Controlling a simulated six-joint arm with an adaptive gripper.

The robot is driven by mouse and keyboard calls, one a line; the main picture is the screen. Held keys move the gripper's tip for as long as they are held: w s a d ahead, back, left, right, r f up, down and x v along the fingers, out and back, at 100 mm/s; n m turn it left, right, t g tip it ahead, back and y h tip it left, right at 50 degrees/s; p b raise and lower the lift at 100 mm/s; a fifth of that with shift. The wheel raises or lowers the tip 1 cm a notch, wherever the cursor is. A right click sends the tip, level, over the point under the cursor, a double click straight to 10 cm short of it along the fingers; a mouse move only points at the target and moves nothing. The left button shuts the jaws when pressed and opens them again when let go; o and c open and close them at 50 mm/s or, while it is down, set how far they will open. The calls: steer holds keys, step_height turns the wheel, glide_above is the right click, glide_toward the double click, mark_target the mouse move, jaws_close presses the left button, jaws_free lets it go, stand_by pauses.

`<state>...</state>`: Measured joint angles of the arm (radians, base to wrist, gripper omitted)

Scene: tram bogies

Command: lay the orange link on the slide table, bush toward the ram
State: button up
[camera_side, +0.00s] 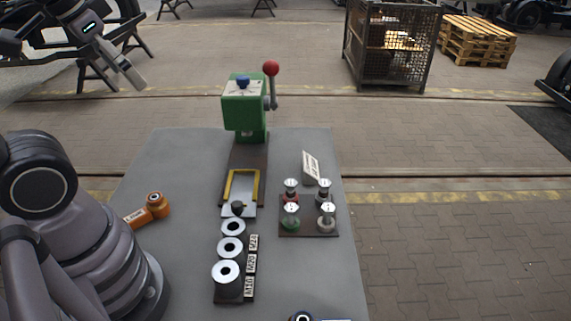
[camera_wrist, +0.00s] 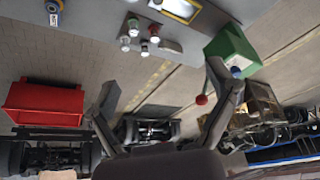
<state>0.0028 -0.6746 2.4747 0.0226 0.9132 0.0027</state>
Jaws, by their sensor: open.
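The orange link (camera_side: 149,210) lies on the left part of the grey bench in the side view, its round bush end up and to the right. The slide table (camera_side: 243,190) has a yellow edging and sits in front of the green press (camera_side: 243,105); part of it also shows in the wrist view (camera_wrist: 181,9). The ram is low under the press head and hard to make out. My gripper (camera_side: 134,72) is high at the upper left, far from the link. In the wrist view my gripper (camera_wrist: 168,92) has its fingers spread, with nothing between them.
The press has a red-knobbed lever (camera_side: 271,70). A row of grey rings (camera_side: 230,247) with labels stands in front of the slide table. A dark tray with several bolt-like pieces (camera_side: 308,217) and a tilted sign (camera_side: 311,167) are to its right. The bench between link and slide table is clear.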

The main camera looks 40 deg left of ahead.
steer(key=shift+s+d+r+t, duration=0.15)
steer(key=shift+s+t, duration=0.15)
steer(key=shift+s, duration=0.2)
steer(key=shift+c, duration=1.2)
steer(key=w+a+f+m+g+y, duration=0.2)
steer(key=w+f+g, duration=0.3)
steer(key=w+f, duration=0.1)
steer(key=m+g+y, duration=0.8)
steer(key=m+y, duration=0.1)
glide_toward(156, 197)
steer(key=x, duration=0.5)
steer(key=shift+a+r, duration=0.15)
steer(key=shift+a, duration=0.2)
steer(key=x, duration=0.5)
steer(key=shift+s+d+f, duration=0.1)
steer(key=shift+s+f, duration=0.15)
steer(key=shift+f, duration=0.05)
